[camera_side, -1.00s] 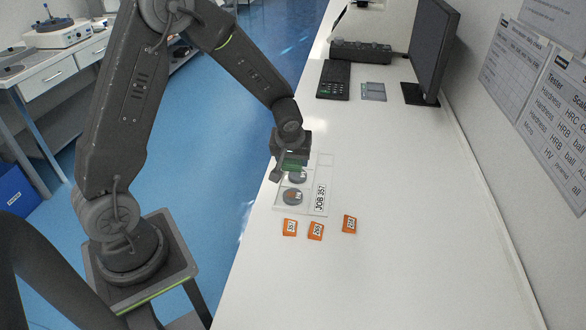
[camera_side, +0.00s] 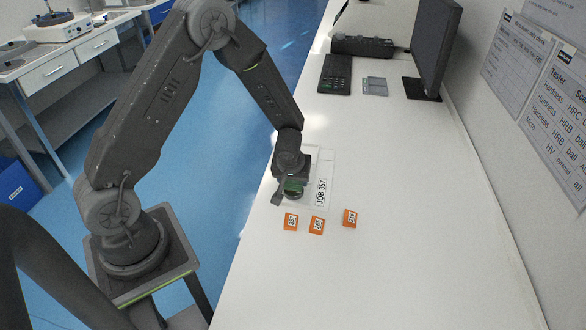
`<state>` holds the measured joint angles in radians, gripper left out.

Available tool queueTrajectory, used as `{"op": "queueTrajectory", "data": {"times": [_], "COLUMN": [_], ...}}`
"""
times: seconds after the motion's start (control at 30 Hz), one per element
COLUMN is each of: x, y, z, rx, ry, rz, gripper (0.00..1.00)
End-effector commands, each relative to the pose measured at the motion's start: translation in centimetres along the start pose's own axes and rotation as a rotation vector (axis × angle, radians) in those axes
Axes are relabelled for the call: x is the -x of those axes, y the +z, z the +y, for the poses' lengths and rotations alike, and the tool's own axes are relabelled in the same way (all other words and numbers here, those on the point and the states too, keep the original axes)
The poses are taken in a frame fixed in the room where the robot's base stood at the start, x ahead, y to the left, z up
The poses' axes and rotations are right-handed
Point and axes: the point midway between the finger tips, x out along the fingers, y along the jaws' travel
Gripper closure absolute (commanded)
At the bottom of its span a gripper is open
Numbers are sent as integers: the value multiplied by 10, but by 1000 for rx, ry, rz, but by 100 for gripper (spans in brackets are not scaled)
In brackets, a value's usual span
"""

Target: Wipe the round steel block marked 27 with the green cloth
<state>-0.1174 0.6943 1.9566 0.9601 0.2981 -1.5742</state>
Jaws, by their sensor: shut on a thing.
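My gripper (camera_side: 290,190) is shut on the green cloth (camera_side: 293,185), of which only a small patch shows. It is low over the left side of a pale tray (camera_side: 326,164) labelled JOB 357. A round grey steel block (camera_side: 294,196) is mostly hidden beneath the gripper and cloth, with a little of its edge showing. I cannot tell whether the cloth touches it. The number 27 cannot be read on any block in this view. Other places in the tray behind the gripper are hidden by my arm.
Three small orange boxes with white labels stand in front of the tray: left (camera_side: 290,222), middle (camera_side: 317,225) and right (camera_side: 350,218). The white bench (camera_side: 410,240) is clear on the right.

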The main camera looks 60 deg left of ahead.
Motion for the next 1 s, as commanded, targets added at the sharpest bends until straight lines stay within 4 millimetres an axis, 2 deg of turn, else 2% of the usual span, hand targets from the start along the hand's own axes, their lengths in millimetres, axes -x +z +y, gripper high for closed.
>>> {"op": "queueTrajectory", "data": {"times": [0.03,0.43,0.9,1.0], "x": [3,17,-2,2], "y": [7,41,-2,6], "z": [0,-1,-1,0], "rx": [-4,-5,1,-4], "ry": [-1,-1,-3,-2], "rz": [-4,-4,-3,-5], "gripper": [63,64,64,64]}}
